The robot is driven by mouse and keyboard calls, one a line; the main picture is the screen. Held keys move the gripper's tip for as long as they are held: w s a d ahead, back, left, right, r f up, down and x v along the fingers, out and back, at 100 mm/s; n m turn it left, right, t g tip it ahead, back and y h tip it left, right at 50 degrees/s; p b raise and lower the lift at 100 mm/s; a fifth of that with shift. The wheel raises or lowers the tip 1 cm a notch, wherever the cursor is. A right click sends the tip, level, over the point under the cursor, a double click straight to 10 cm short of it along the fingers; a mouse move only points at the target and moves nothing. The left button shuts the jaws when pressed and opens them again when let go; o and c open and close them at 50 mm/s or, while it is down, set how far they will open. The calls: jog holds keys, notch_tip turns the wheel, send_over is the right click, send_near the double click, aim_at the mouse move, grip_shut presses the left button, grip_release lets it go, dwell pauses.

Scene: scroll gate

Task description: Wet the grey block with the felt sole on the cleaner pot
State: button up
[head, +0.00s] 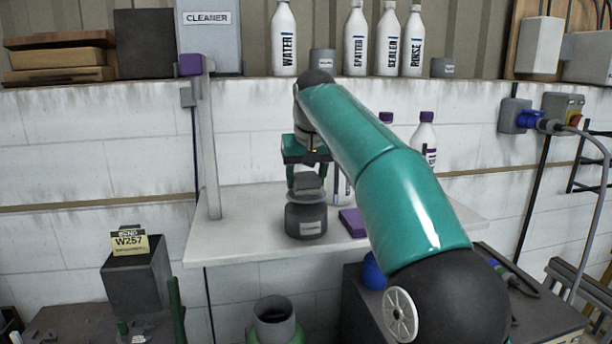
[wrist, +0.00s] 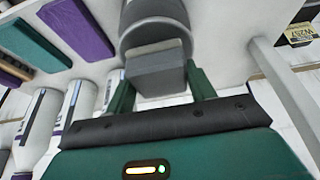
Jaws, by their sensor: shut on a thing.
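My gripper (head: 307,180) is shut on the grey block (head: 309,184) and holds it directly over the dark grey cleaner pot (head: 306,219) on the white shelf. In the wrist view the grey block (wrist: 158,72) sits between the two green fingers (wrist: 160,88), with a pale strip, likely the felt sole, along its edge towards the pot (wrist: 150,18). The block's lower side is at the pot's top; I cannot tell whether it touches. The pot's label is too small to read.
A purple block (head: 352,222) lies right of the pot on the white shelf (head: 235,230). A white post (head: 208,150) rises at its left. White bottles with purple caps (head: 424,138) stand at the right, behind my arm.

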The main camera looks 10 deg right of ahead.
aim_at(304, 173)
jog(key=shift+f, duration=0.85)
dwell(1.4)
jog(key=shift+r, duration=3.55)
jog(key=shift+s, duration=0.15)
